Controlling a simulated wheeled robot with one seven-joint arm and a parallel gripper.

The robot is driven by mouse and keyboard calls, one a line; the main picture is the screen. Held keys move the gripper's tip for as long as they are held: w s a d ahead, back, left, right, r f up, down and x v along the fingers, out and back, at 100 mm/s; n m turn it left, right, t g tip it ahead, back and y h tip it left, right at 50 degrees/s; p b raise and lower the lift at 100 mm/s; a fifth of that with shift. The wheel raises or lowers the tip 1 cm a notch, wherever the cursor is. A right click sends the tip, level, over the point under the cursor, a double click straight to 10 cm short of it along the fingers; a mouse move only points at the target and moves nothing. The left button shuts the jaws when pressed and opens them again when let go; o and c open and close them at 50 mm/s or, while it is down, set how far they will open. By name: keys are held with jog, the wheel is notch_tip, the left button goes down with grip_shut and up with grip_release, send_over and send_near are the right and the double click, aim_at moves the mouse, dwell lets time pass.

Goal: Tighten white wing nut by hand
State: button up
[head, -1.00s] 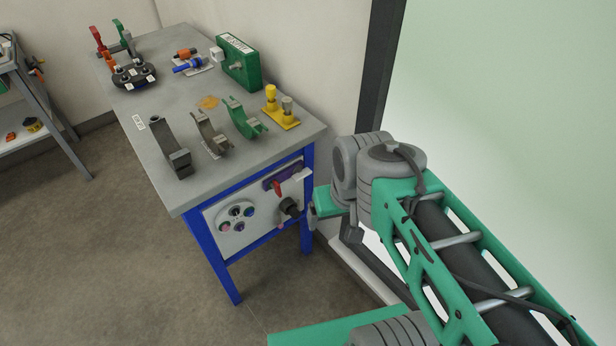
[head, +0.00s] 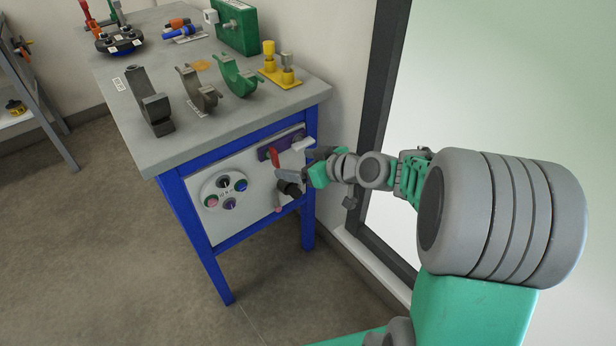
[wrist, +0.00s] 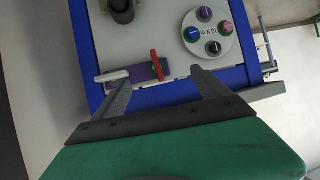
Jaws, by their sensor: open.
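The white wing nut appears as a small pale bar at the right end of a purple block (head: 270,151) on the cart's front panel; it shows in the head view (head: 303,144). In the wrist view the white bar (wrist: 112,76) lies at the left of the purple block (wrist: 141,73), close to the left fingertip. A red lever (wrist: 157,66) stands on the block, between the fingers' lines. My gripper (wrist: 161,78) is open and empty, its fingers pointing at the panel. In the head view my gripper (head: 294,166) is just before the panel; contact cannot be told.
A dark round knob (head: 289,188) sticks out below the block. A round plate (head: 224,190) with several coloured knobs is at its left. The blue-framed cart (head: 190,212) carries clamps and a green box (head: 237,27) on top. A wall and dark window frame (head: 382,110) stand close at the right.

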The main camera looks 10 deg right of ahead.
notch_tip(320, 180, down, 5)
jog(key=w+d+t+b, duration=0.2)
jog(key=w+d+b, duration=0.1)
jog(key=m+t+b, duration=0.2)
jog(key=t+b, duration=0.1)
jog(key=t, duration=0.1)
send_near(307, 146)
jog(key=w, duration=0.2)
jog(key=shift+y, duration=0.3)
jog(key=x, duration=0.7)
jog(key=shift+w+a+f, duration=0.15)
jog(key=shift+w+a, duration=0.05)
jog(key=shift+a, duration=0.3)
jog(key=c, duration=1.4)
